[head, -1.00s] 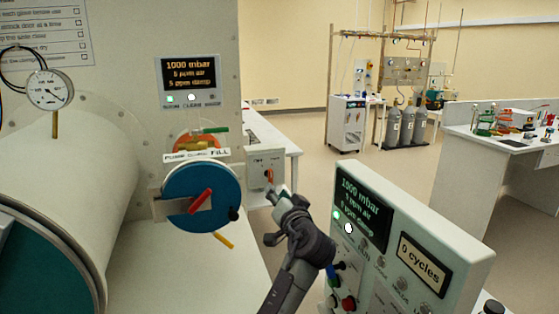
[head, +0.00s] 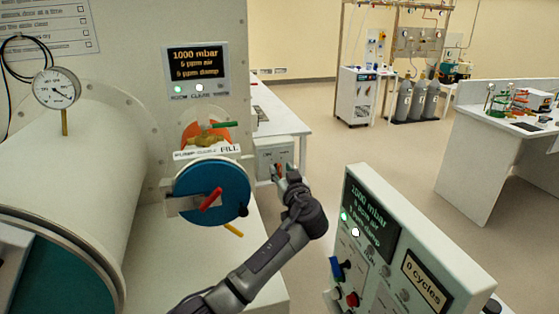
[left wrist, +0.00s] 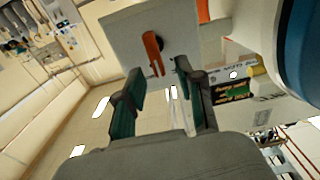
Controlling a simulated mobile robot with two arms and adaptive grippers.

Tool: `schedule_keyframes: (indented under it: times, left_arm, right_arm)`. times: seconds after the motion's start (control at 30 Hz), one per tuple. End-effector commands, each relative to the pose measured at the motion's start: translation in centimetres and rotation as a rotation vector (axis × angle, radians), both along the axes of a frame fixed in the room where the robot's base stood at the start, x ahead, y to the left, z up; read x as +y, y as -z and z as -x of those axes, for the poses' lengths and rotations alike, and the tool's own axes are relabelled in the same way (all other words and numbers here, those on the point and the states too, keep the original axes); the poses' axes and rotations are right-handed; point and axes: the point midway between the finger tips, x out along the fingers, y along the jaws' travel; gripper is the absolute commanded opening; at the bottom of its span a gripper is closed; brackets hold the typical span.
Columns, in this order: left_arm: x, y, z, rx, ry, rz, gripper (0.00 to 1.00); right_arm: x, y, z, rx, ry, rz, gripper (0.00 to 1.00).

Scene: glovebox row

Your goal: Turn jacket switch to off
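The jacket switch is a small pale box (head: 268,155) with an orange lever (left wrist: 153,54), beyond the blue round door in the head view. In the left wrist view the box (left wrist: 178,22) hangs at the top, and its lever lies near and between the fingertips. My left gripper (head: 282,172) is at the front of the box and partly hides the lever. In the left wrist view the gripper (left wrist: 158,86) is open with nothing between its pads. I cannot tell whether a finger touches the lever. The box lettering is too small to read. My right gripper is out of view.
The blue disc (head: 211,191) with a red handle is just left of the gripper. A control panel (head: 400,245) stands at the right, close to my left arm. A white bench (head: 284,122) is behind the switch. Open floor lies between panel and far tables.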

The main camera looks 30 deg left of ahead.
Motion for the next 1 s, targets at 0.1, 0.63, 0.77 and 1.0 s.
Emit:
schedule_keyframes:
  times: [0.1,0.63,0.77,1.0]
  left_arm:
    - [1.3,-0.2,-1.2,0.002,0.0,-0.001,0.38]
    - [2.3,0.1,-2.0,-0.001,0.002,0.001,0.28]
    - [2.3,0.1,-2.0,0.001,0.001,0.001,0.06]
    - [2.3,0.1,-2.0,0.0,0.001,0.001,0.0]
  right_arm:
    - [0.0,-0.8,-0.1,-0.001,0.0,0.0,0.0]
    - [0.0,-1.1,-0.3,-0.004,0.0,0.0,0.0]
    - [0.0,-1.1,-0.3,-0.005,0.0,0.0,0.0]
    - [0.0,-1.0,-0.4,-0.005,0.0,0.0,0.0]
